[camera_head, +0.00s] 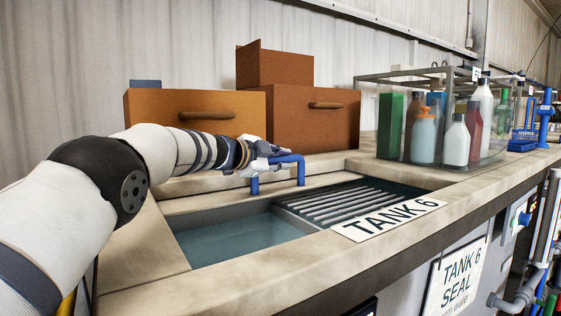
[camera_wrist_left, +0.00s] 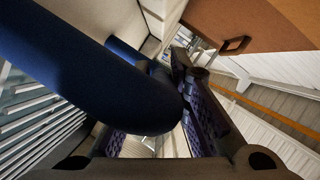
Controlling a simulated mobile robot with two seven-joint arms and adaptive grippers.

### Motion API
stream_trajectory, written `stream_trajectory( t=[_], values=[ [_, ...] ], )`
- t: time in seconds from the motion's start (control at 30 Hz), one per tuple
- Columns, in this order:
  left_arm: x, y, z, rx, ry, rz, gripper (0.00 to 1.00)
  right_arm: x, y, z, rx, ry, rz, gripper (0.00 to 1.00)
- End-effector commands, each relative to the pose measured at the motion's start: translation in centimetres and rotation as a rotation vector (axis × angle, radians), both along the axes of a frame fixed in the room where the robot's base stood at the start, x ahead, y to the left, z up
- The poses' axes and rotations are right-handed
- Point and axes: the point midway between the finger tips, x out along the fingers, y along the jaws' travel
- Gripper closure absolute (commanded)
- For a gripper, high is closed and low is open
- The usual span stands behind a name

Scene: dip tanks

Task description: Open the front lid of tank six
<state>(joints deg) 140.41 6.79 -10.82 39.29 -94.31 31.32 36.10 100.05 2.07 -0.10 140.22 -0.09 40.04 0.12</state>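Tank six is marked by a white "TANK 6" label (camera_head: 388,218) on its near rim. Its left part shows open water (camera_head: 235,243), and a dark ribbed panel (camera_head: 345,200) covers the right part. A blue bent handle (camera_head: 300,172) stands at the far rim. My left gripper (camera_head: 264,160) is at this handle. In the left wrist view the blue handle (camera_wrist_left: 75,70) crosses in front of one finger and its bend lies against the other; the fingers are apart, with a gap between them. A firm hold does not show. My right gripper is not in view.
Brown boxes with handles (camera_head: 335,128) stand behind the tank. A clear crate (camera_head: 375,137) with several bottles stands on the counter at right. A "TANK 6 SEAL" sign (camera_head: 460,282) hangs on the front, with pipes (camera_head: 525,290) beside it.

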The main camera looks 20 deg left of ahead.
Motion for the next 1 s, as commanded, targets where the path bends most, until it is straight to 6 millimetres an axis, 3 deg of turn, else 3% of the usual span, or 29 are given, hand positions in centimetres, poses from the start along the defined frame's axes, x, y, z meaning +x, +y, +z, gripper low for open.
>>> stream_trajectory(
  t=[0.47,0.9,1.0],
  values=[
    [-0.7,0.5,0.3,-0.002,0.000,0.003,0.74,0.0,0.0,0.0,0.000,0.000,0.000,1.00],
    [-9.4,3.3,2.3,-0.001,-0.002,0.000,0.74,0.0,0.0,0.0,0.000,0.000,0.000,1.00],
    [-10.5,3.6,2.5,0.000,0.000,-0.001,0.74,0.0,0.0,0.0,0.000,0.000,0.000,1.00]
  ],
)
